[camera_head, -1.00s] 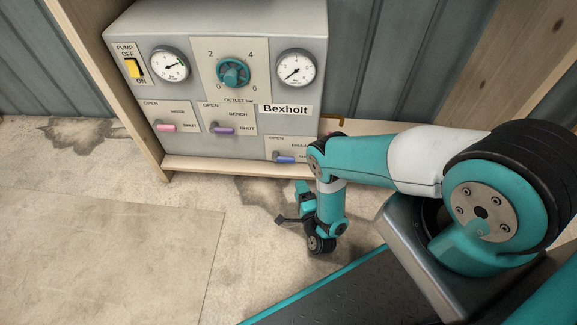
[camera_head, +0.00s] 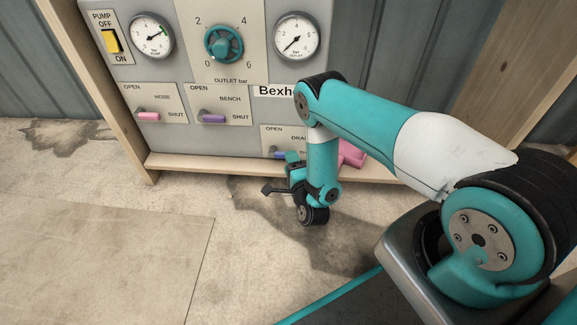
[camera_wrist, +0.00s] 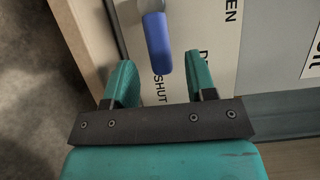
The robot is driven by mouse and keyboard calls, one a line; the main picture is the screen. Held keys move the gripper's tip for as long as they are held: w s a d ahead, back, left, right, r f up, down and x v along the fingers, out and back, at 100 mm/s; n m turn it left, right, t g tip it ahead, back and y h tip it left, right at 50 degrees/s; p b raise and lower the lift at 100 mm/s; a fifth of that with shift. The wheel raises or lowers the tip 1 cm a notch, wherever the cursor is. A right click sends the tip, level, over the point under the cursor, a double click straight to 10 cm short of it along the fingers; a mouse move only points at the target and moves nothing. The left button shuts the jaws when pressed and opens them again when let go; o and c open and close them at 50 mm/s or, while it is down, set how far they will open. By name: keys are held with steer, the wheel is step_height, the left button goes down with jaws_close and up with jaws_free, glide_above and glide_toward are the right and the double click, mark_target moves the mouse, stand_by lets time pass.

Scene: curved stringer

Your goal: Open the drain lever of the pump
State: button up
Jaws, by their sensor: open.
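The pump is a grey panel box (camera_head: 270,72) standing in a wooden frame. Its drain lever (camera_head: 278,155) has a blue handle and sits at the panel's lower right, partly hidden by my gripper. In the wrist view the blue handle (camera_wrist: 158,42) points toward the SHUT label, with OPEN on the far side. My gripper (camera_wrist: 161,80) is open and empty there, with its two fingers to either side of the handle's line. The handle's end appears just beyond the fingertips; I cannot tell any contact. In the head view my gripper (camera_head: 292,158) is in front of the drain plate.
A pink-handled lever (camera_head: 148,116) and a purple-handled lever (camera_head: 212,118) are on plates to the left. A teal outlet knob (camera_head: 223,44), two gauges and a yellow switch (camera_head: 111,41) are above. A pink object (camera_head: 351,153) shows behind my arm. The floor at left is clear.

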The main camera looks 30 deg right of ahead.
mark_target(282, 153)
steer(key=shift+w+d+b, duration=0.15)
steer(key=shift+w+b, duration=0.05)
steer(key=shift+w, duration=0.5)
steer(key=shift+w+d+b, duration=0.1)
steer(key=shift+w+b, duration=0.05)
steer(key=shift+w, duration=0.55)
jaws_close()
